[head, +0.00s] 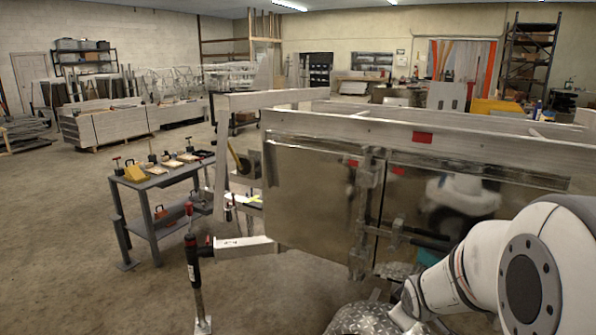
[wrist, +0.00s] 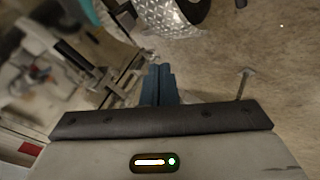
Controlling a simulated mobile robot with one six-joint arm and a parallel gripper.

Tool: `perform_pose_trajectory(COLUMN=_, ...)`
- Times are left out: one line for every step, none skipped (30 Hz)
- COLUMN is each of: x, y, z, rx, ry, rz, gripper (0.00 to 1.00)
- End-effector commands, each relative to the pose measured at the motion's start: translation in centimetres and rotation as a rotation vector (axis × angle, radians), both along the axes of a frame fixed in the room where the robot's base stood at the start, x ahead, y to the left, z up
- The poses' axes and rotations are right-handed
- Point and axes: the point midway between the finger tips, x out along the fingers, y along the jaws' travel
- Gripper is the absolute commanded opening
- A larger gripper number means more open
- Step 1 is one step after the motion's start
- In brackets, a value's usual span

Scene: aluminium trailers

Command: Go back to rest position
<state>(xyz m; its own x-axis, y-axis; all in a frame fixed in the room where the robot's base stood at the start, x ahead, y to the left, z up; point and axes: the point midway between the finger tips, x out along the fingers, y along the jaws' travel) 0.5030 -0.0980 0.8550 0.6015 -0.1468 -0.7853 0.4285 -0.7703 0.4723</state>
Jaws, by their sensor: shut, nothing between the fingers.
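My gripper (wrist: 160,82) shows in the wrist view, with its two dark blue fingers together and nothing between them. My white arm (head: 470,268) reaches in from the right in the head view, in front of the trailer's side; its gripper end cannot be made out there. The aluminium trailer (head: 310,195) has polished side panels and a pale top rail, and the arm is mirrored in a panel. A diamond-plate fender (wrist: 168,16) lies beyond the fingertips in the wrist view and also shows low in the head view (head: 362,319).
A jack post with a red top (head: 194,270) stands at the trailer's front. A grey workbench (head: 160,184) with tools is left of the trailer. Long stacked beams (head: 120,122) lie further back. The concrete floor (head: 70,245) at the left is clear.

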Motion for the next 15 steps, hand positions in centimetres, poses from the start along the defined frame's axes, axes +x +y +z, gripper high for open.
perform_pose_trajectory(x=-1.8, y=1.2, z=4.1, rx=0.044, ry=0.024, rz=-0.059, gripper=0.0)
perform_pose_trajectory(x=-3.0, y=1.8, z=5.3, rx=0.074, ry=0.046, rz=-0.1, gripper=0.0)
perform_pose_trajectory(x=-4.7, y=2.6, z=7.0, rx=0.113, ry=0.074, rz=-0.154, gripper=0.0)
perform_pose_trajectory(x=-5.9, y=3.3, z=8.2, rx=0.143, ry=0.096, rz=-0.193, gripper=0.0)
perform_pose_trajectory(x=-7.2, y=3.9, z=9.3, rx=0.173, ry=0.119, rz=-0.232, gripper=0.0)
perform_pose_trajectory(x=-9.0, y=4.8, z=10.8, rx=0.211, ry=0.15, rz=-0.281, gripper=0.0)
perform_pose_trajectory(x=-10.3, y=5.4, z=11.8, rx=0.238, ry=0.173, rz=-0.317, gripper=0.0)
perform_pose_trajectory(x=-11.5, y=6.0, z=12.7, rx=0.263, ry=0.196, rz=-0.349, gripper=0.0)
perform_pose_trajectory(x=-13.1, y=6.8, z=13.7, rx=0.296, ry=0.225, rz=-0.391, gripper=0.0)
perform_pose_trajectory(x=-14.2, y=7.3, z=14.4, rx=0.318, ry=0.245, rz=-0.418, gripper=0.0)
perform_pose_trajectory(x=-15.2, y=7.8, z=15.0, rx=0.336, ry=0.265, rz=-0.443, gripper=0.0)
perform_pose_trajectory(x=-16.4, y=8.3, z=15.7, rx=0.358, ry=0.289, rz=-0.471, gripper=0.0)
perform_pose_trajectory(x=-17.2, y=8.7, z=16.1, rx=0.372, ry=0.305, rz=-0.49, gripper=0.0)
perform_pose_trajectory(x=-17.9, y=9.0, z=16.5, rx=0.383, ry=0.318, rz=-0.506, gripper=0.0)
perform_pose_trajectory(x=-18.7, y=9.3, z=16.8, rx=0.395, ry=0.335, rz=-0.523, gripper=0.0)
